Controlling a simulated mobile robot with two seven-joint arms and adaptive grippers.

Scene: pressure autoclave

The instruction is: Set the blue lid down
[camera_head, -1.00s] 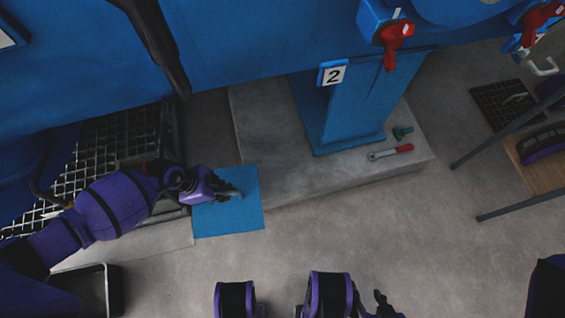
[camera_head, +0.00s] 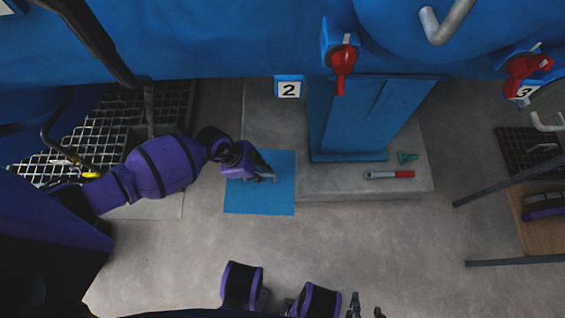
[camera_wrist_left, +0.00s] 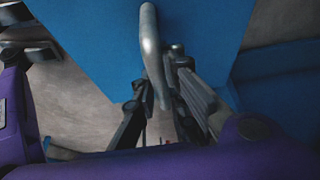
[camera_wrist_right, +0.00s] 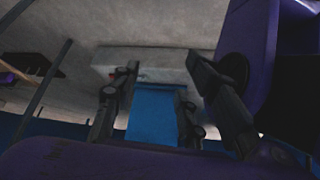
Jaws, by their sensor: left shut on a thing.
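The blue lid (camera_head: 258,202) is a flat square plate with a grey bar handle (camera_wrist_left: 150,45). My left gripper (camera_head: 268,178) is shut on this handle, and the lid also fills much of the left wrist view (camera_wrist_left: 95,35). In the head view the lid covers the left front corner of the concrete plinth. I cannot tell how far it is above the floor. My right gripper (camera_wrist_right: 152,100) is open and empty, with its fingers spread. In the head view its fingertips (camera_head: 366,306) show at the bottom edge, apart from the lid.
A blue support stands on the concrete plinth (camera_head: 310,182) by the number 2 sign (camera_head: 289,88). A red-handled wrench (camera_head: 390,175) and a green piece (camera_head: 407,157) lie on the plinth. A metal grating (camera_head: 80,125) is at left, a table (camera_head: 540,208) at right. Front floor is clear.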

